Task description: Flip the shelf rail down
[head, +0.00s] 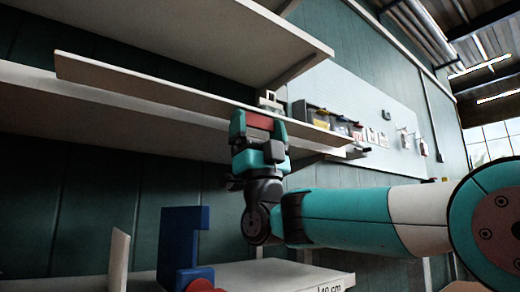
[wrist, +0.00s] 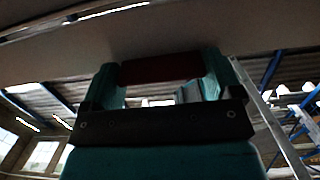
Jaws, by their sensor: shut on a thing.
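The shelf rail (head: 150,92) is a long pale strip along the front of the middle shelf (head: 30,92) in the head view. Its left end stands above the shelf's front edge. A red grip piece (head: 259,121) is at the rail, right of its middle. My gripper (head: 260,132) reaches up from below and is shut on the red piece, one teal finger at each side. In the wrist view the dark red piece (wrist: 160,68) sits between the teal fingers, under a broad pale surface (wrist: 170,35). The rail's hinge cannot be made out.
An upper shelf (head: 190,35) with a bracket hangs above the rail. A pegboard (head: 365,95) and small bins (head: 335,123) are at the right. A blue bracket-shaped object (head: 182,240) and an upright pale panel (head: 119,260) stand below, left of my gripper.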

